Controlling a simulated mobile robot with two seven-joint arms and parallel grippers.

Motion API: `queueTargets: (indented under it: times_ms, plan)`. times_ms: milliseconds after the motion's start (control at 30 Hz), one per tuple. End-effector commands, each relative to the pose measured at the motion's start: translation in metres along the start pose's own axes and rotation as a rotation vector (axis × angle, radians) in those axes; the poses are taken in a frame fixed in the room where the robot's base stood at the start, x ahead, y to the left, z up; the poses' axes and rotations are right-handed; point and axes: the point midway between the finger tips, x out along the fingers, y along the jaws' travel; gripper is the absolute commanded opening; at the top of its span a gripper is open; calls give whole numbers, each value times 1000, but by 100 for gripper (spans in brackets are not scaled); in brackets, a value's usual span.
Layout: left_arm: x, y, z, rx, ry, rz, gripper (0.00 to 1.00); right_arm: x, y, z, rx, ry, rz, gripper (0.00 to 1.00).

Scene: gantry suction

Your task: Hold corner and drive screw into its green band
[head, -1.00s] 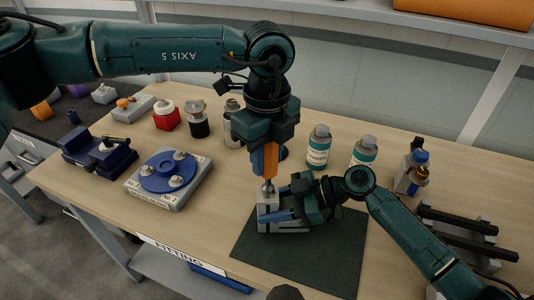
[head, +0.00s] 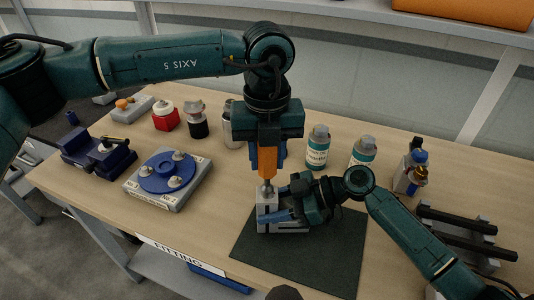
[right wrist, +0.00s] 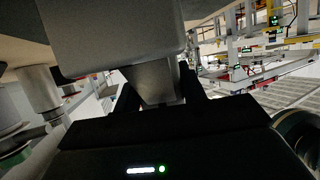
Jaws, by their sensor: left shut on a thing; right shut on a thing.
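A large grey body, probably the corner, fills the upper middle of the right wrist view (right wrist: 115,40). My left gripper (head: 267,155) points down and is shut on an orange driver (head: 267,164). The driver is upright, its grey tip (head: 267,188) at the top of the corner. I cannot make out the screw or a green band; the tip hides the spot.
The dark mat (head: 300,265) is bare in front. Two teal-labelled bottles (head: 317,148) stand behind my right gripper. A blue round fixture (head: 168,172) and a blue vise (head: 97,155) lie left. Black rails (head: 455,225) lie right. Several small jars stand behind.

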Motion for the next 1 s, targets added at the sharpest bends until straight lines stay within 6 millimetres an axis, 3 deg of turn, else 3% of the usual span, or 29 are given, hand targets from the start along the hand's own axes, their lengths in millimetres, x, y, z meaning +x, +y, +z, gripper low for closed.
queueTargets:
  times_ms: [533,1000]
  plan:
    - [-2,0,0,-69,0,-1,0,0,0,-1,-2,1,0,0]
    - [-20,0,0,-68,-1,-1,0,0,0,-1,-1,1,1,0]
